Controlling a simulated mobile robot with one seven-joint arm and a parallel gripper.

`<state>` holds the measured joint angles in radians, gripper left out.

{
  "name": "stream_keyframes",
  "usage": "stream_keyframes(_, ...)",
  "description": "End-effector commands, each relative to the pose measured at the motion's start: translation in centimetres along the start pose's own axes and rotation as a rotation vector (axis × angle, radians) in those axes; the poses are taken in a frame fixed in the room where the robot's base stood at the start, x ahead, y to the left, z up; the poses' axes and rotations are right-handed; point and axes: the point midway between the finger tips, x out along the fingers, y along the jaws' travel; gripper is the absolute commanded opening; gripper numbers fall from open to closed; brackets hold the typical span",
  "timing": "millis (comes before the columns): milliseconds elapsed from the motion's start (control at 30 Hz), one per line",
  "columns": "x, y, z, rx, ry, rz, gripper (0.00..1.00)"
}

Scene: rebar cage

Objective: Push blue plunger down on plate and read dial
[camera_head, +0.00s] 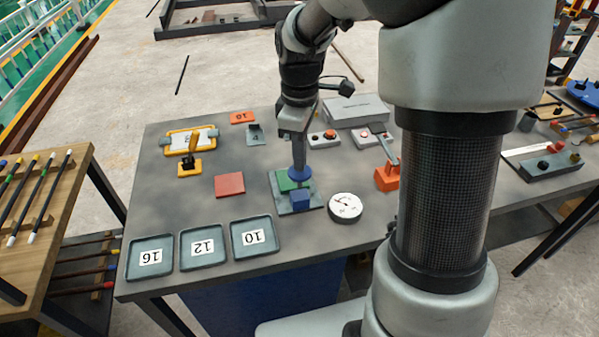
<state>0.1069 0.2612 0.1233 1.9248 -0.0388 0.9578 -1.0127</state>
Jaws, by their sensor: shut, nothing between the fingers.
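A blue plunger (299,174) with a round flange stands over a grey plate (313,204). A green block (284,181) and a blue block (299,198) are also on the plate. My gripper (298,140) points down directly above the plunger, shut and empty. Its fingertips are small in the picture, and I cannot tell whether they touch the plunger's top. A round white dial (345,205) with a needle lies on the table just right of the plate. Its reading is too small to make out.
The grey table (160,218) carries trays marked 16 (133,272), 12 (187,264) and 10 (238,252) at the front. A red plate (229,185) lies left of the plunger. An orange block with a lever (387,178) and button boxes (323,141) stand to the right and behind.

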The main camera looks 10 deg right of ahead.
Motion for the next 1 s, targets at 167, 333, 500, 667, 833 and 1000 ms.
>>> stream_keyframes(167, 0.5, 0.0, 0.0, 0.0, 0.0, 0.0, 0.0)
stream_keyframes(333, 0.8, 0.0, 0.0, 0.0, 0.0, 0.0, 0.0)
stream_keyframes(500, 1.2, 0.0, 0.0, 0.0, 0.0, 0.0, 0.0)
stream_keyframes(667, 1.5, 0.0, 0.0, 0.0, 0.0, 0.0, 0.0)
stream_keyframes(833, 1.8, 0.0, 0.0, 0.0, 0.0, 0.0, 0.0)
stream_keyframes(1000, 2.2, 0.0, 0.0, 0.0, 0.0, 0.0, 0.0)
